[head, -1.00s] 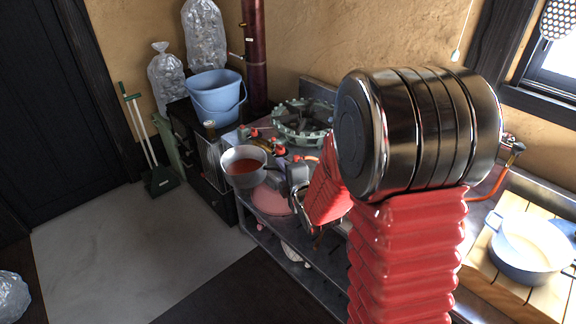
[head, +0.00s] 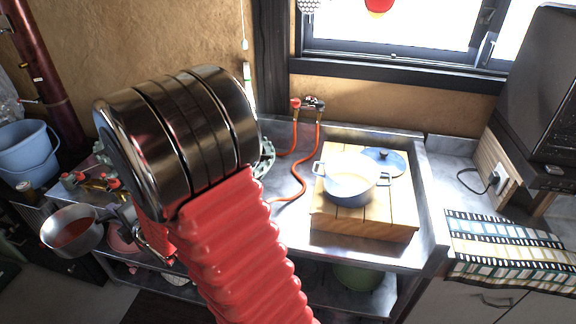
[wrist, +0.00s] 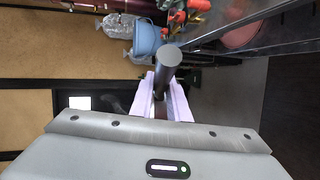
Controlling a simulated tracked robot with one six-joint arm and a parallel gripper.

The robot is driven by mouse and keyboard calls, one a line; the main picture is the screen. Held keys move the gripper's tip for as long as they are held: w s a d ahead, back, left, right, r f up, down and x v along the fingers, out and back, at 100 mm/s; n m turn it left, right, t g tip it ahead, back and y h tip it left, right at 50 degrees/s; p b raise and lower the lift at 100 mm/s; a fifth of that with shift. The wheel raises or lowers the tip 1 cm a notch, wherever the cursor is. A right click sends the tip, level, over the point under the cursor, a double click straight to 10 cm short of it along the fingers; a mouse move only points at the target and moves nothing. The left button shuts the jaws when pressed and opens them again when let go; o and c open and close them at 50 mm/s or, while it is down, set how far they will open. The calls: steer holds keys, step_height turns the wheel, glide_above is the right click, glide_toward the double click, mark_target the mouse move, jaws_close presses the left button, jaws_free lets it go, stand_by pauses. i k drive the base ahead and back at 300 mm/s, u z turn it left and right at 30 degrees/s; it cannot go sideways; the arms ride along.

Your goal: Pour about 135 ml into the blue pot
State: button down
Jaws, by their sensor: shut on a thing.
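The blue pot (head: 349,188) stands upright on a slatted wooden board (head: 345,226) in the sink unit, right of centre in the head view. It has two side handles, is uncovered, and is pale inside. A blue lid (head: 384,161) lies behind it to the right. At the left, my gripper (wrist: 163,95) is shut on the grey handle (wrist: 168,58) of a metal saucepan (head: 72,233). The saucepan looks about level and holds red-brown liquid. It is well to the left of the blue pot. The pan's bowl cannot be made out in the wrist view.
Red hoses (head: 303,165) run from the tap (head: 309,104) behind the board. A blue bucket (head: 28,152) stands at the far left, and the bucket also shows in the wrist view (wrist: 146,38). A patterned cloth (head: 510,246) lies on the right counter.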

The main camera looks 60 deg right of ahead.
mark_target(351, 179)
steer(key=u, duration=0.4)
steer(key=k, duration=1.9)
steer(key=u, duration=0.15)
